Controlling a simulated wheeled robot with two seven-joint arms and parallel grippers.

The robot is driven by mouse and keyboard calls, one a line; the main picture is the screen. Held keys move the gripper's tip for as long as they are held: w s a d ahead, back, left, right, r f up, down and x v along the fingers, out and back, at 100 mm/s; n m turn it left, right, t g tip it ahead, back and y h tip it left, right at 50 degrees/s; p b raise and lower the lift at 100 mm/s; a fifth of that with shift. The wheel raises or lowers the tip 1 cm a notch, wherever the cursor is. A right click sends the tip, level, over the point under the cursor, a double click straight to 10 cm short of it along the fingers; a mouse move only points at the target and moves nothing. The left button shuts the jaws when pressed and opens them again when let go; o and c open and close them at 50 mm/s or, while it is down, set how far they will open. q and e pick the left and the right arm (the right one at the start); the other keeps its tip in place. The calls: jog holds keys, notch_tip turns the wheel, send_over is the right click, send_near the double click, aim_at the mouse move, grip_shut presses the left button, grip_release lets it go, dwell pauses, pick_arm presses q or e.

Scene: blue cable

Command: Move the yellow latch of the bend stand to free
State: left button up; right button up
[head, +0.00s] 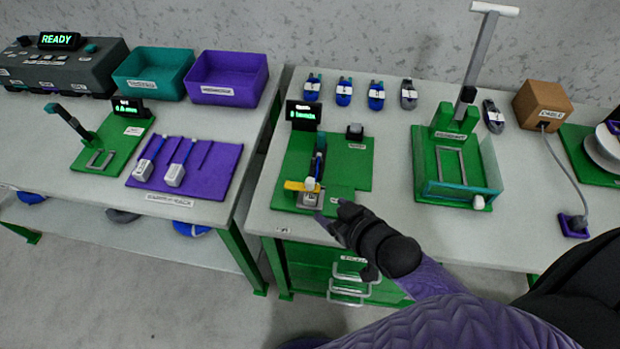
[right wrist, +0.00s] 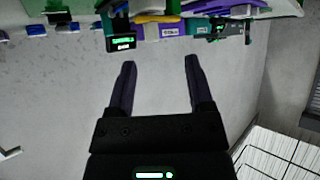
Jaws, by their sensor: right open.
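The bend stand is a green board (head: 348,165) at the front left of the right-hand table, with a small black display (head: 304,115) at its back left. Its yellow latch (head: 297,186) lies crosswise near the front, by a grey metal block with a white-topped post (head: 309,188). A blue cable piece (head: 318,160) runs back from the post. My right gripper (head: 332,215) is just right and in front of the latch, apart from it. In the right wrist view its two fingers (right wrist: 160,80) are spread with nothing between them. My left gripper is out of view.
A second green fixture with a tall grey lever (head: 475,60) stands to the right. Several bundled cables (head: 343,92) lie along the back. A brown box (head: 542,103) sits at the right. The left table holds a purple board (head: 187,167) and two bins (head: 228,78).

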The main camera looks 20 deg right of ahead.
aim_at(311, 182)
jog(key=shift+t, duration=0.8)
jog(key=b+x, duration=0.1)
jog(key=x, duration=0.2)
jog(key=b+x, duration=0.1)
jog(key=x, duration=0.2)
jog(key=d+b+x, duration=0.1)
jog(key=x, duration=0.2)
jog(key=shift+w+r+b, duration=0.25)
jog(key=shift+w+b, duration=0.15)
jog(key=shift+w, duration=0.15)
jog(key=shift+w+a+f, duration=0.1)
jog(key=shift+w+a, duration=0.05)
jog(key=shift+w, duration=0.5)
grip_shut()
